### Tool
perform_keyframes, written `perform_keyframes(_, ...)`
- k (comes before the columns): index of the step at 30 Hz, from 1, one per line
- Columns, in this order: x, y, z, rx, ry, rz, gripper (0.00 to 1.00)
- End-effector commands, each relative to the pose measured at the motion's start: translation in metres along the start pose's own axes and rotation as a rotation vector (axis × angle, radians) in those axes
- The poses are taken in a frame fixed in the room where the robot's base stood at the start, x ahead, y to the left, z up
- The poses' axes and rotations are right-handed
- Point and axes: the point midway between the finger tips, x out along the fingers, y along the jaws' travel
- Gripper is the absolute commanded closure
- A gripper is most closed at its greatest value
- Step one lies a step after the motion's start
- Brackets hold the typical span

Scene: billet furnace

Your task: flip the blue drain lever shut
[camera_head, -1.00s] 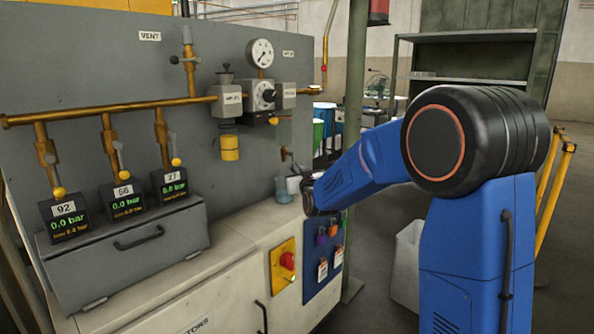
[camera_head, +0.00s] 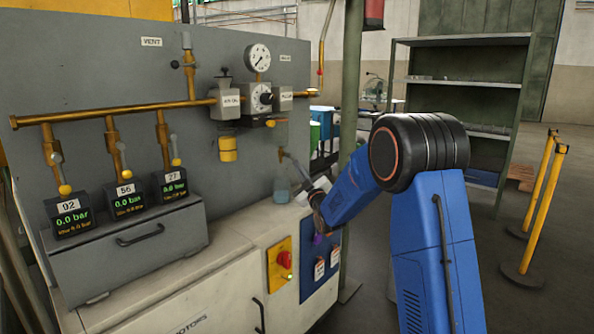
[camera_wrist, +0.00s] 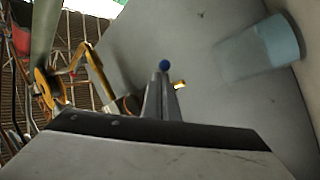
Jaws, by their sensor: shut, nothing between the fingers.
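A small blue ball knob (camera_wrist: 165,65), which looks like the end of the drain lever, shows just past my fingertips in the wrist view. A short brass fitting (camera_wrist: 180,85) shows beside it. My gripper (camera_wrist: 161,80) is shut and empty, its tips close to the knob; I cannot tell whether they touch. In the head view my gripper (camera_head: 291,161) reaches in at the lower right of the grey panel (camera_head: 200,100), above a light blue cup (camera_head: 282,191). The lever is too small to make out there, and its angle is unclear.
The cup also shows in the wrist view (camera_wrist: 245,50), to the right. A gauge (camera_head: 258,58) and regulator (camera_head: 262,97) sit above my gripper. A red switch (camera_head: 285,260) is below. A green post (camera_head: 350,130) stands close behind my arm.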

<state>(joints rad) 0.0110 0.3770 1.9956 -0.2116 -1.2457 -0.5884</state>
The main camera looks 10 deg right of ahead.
Motion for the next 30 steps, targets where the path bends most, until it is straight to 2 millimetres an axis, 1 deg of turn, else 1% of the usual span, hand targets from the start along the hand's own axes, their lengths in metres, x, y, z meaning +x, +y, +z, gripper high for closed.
perform_keyframes(1,0.001,0.002,0.004,-0.037,0.022,0.0,1.0)
perform_keyframes(4,0.003,0.005,0.006,-0.116,0.074,0.0,1.0)
perform_keyframes(17,0.013,0.02,0.008,-0.436,0.289,0.0,1.0)
perform_keyframes(25,0.012,0.018,0.007,-0.426,0.283,0.0,1.0)
perform_keyframes(30,0.013,0.014,0.012,-0.425,0.284,-0.001,1.0)
